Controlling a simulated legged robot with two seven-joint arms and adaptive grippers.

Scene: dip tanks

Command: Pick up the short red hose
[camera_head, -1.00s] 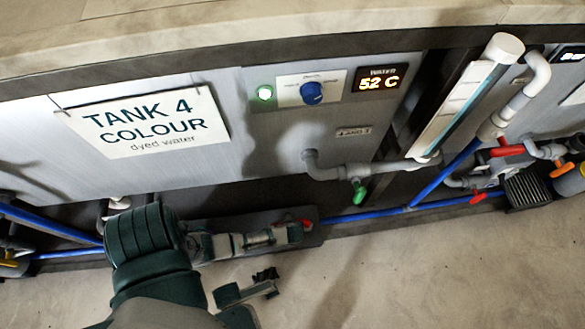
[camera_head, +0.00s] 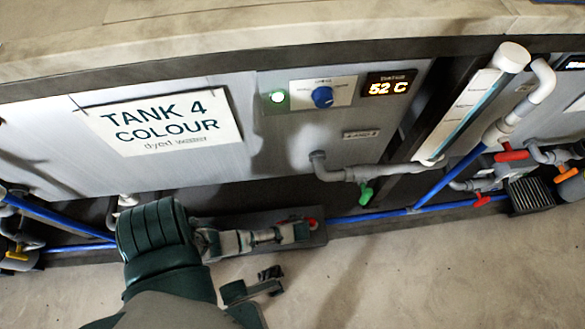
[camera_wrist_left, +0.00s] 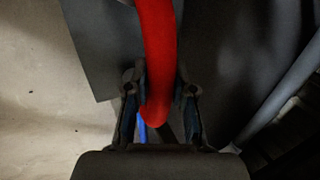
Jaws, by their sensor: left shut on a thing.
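The short red hose (camera_wrist_left: 157,60) runs down from the top of the left wrist view and ends between the two fingers of my left gripper (camera_wrist_left: 160,95). The fingers lie on either side of it, closed on its end. In the head view my left gripper (camera_head: 302,232) is low in front of the tank base, pointing right. Only a small red bit of the hose (camera_head: 311,223) shows at its tip; the rest is hidden.
Above is the tank front with the TANK 4 COLOUR sign (camera_head: 165,122) and a 52 C display (camera_head: 390,88). A blue pipe (camera_head: 375,216) runs along the base. A green-handled valve (camera_head: 366,193) and red-handled valve (camera_head: 510,153) stand to the right. The floor (camera_head: 400,280) in front is clear.

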